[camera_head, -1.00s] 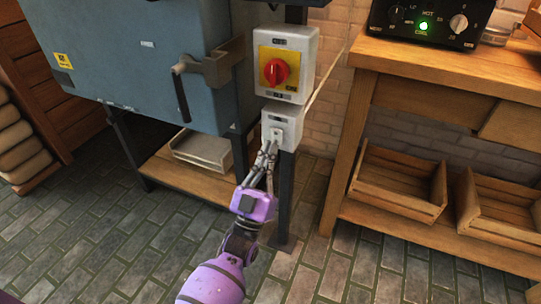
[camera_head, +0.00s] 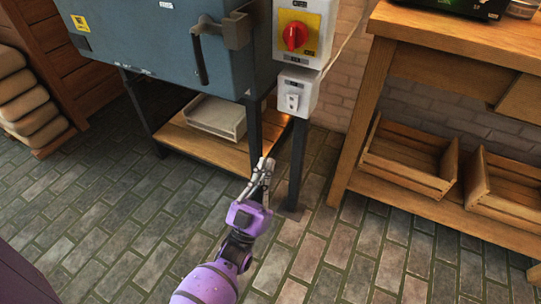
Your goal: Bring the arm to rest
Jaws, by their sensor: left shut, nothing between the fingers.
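My left gripper (camera_head: 267,164), on a purple arm (camera_head: 225,275), is shut and empty. In the picture it lies over the dark leg of the blue kiln-like cabinet, below a small white switch box (camera_head: 297,92). It is apart from the switch box. The white switch box has a pale rocker and hangs under a larger box with a red knob on a yellow plate (camera_head: 297,36). My right gripper is not in view.
The blue cabinet (camera_head: 150,45) stands on dark legs over a wooden shelf with a white tray (camera_head: 216,117). A wooden bench (camera_head: 440,55) with crates (camera_head: 408,160) below stands right. Stacked sacks (camera_head: 28,110) are at left. The tiled floor in front is clear.

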